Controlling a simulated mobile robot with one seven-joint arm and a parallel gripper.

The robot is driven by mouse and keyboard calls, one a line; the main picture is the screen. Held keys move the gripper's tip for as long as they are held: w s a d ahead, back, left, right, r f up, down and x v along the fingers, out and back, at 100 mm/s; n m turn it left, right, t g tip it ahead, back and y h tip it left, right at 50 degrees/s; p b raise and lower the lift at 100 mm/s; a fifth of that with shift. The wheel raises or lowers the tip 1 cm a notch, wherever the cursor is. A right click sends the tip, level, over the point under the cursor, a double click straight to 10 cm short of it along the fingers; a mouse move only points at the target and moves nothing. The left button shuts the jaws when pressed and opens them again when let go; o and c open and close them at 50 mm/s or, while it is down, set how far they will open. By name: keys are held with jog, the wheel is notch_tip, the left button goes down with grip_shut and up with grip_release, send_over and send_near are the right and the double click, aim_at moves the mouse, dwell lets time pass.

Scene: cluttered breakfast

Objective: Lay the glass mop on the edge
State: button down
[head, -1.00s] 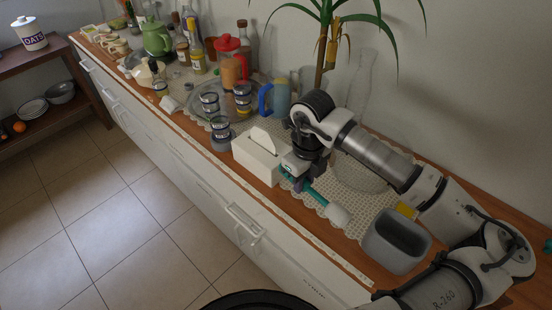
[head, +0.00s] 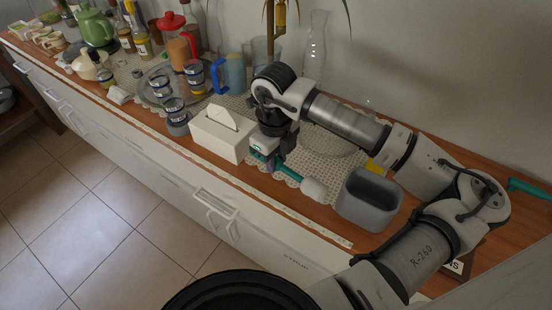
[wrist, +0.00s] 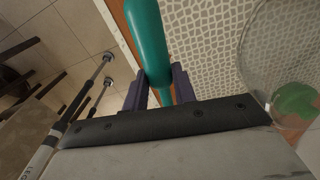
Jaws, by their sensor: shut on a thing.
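The glass mop has a teal handle (head: 287,173) and a white head (head: 314,189). It is low over the front part of the wooden counter, just right of the white tissue box. I cannot tell whether it touches the surface. My gripper (head: 272,164) is shut on the handle, with the head pointing right and toward the front. In the wrist view the handle (wrist: 149,45) runs up from between my gripper's fingers (wrist: 159,90), alongside the counter's front edge (wrist: 112,22). The white head is out of that view.
The tissue box (head: 222,133) stands close left of my gripper. A grey bin (head: 368,200) stands right of the mop head. Jars, a blue-handled jug (head: 230,73) and a glass vase (head: 315,45) stand behind. A strip of bare wood runs along the front; beyond it is the floor.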

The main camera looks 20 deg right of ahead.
aim_at(276, 182)
jog(key=shift+f+b, duration=2.55)
jog(key=shift+b, duration=0.5)
jog(key=shift+f+b, duration=0.45)
jog(key=shift+b, duration=0.3)
jog(key=shift+c, duration=2.4)
grip_release()
jog(key=shift+r, duration=0.15)
